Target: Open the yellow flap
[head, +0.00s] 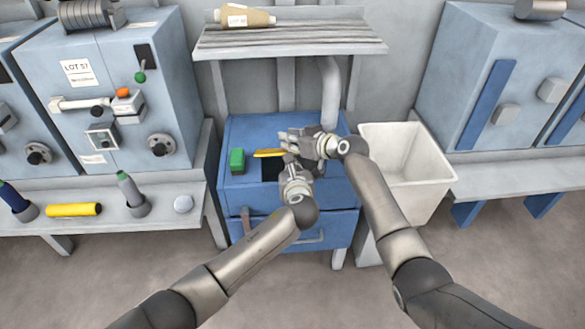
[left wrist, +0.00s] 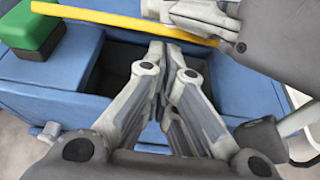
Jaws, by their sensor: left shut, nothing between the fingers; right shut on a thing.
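The yellow flap (head: 268,153) shows as a thin, nearly edge-on strip above a dark opening (head: 270,170) in the top of the blue cabinet (head: 240,193). In the left wrist view, the yellow flap (left wrist: 120,20) crosses the top, above the opening (left wrist: 112,70). My right gripper (head: 286,141) is shut on the yellow flap at its right end; its fingers partly hide that end. My left gripper (head: 289,162) is shut and empty, just in front of the flap. Its fingertips (left wrist: 168,47) are over the opening in the left wrist view.
A green block (head: 237,161) sits on the cabinet top left of the opening. A white bin (head: 436,180) stands at the right, and a grey bench (head: 100,212) at the left.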

